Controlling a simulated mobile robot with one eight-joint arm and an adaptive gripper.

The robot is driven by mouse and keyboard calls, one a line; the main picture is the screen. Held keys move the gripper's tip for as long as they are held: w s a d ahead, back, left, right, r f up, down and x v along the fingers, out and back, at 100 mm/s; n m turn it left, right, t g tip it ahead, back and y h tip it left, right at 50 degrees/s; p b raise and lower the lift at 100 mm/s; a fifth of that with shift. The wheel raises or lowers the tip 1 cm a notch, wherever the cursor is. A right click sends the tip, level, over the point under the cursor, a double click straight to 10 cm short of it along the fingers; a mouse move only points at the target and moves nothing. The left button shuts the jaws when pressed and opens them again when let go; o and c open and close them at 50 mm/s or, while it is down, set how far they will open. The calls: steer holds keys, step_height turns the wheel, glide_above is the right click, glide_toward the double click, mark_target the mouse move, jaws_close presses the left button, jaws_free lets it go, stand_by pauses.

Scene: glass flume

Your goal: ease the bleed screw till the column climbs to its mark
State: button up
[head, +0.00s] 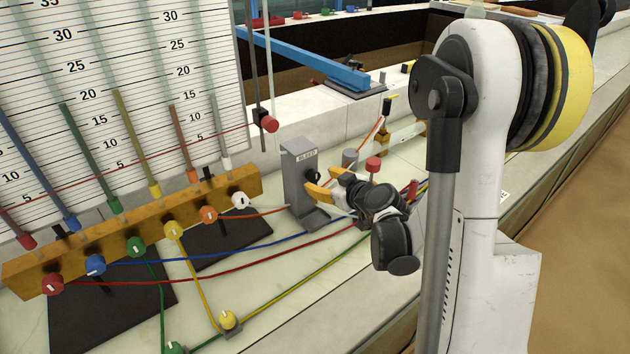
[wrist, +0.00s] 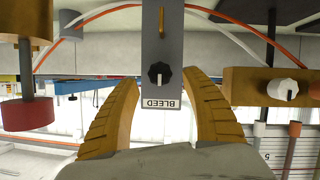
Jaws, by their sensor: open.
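The bleed screw is a black knob with a white pointer line (wrist: 159,74) on a grey upright block labelled BLEED (head: 297,180). My gripper (head: 322,182) is open in front of the block. In the wrist view, its orange fingers (wrist: 160,80) lie either side of the labelled face, the knob showing between their tips; contact cannot be told. A narrow orange strip (wrist: 161,24) shows on the block's face. Coloured columns, including a green one (head: 88,155) and an orange one (head: 183,140), stand against a numbered scale board (head: 130,60). Which is the task's column is unclear.
A wooden manifold (head: 130,235) with coloured knobs runs below the columns. A thin red line crosses the board to a red knob (head: 269,124) on a rod. Coloured hoses lie across the bench. A red-capped post (head: 373,164) stands close behind my gripper.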

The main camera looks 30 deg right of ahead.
mark_target(316, 178)
steer(key=b+x, duration=0.1)
steer(key=x, duration=0.3)
steer(key=shift+w+f, duration=0.1)
steer(key=shift+w, duration=0.15)
steer(key=c, duration=1.2)
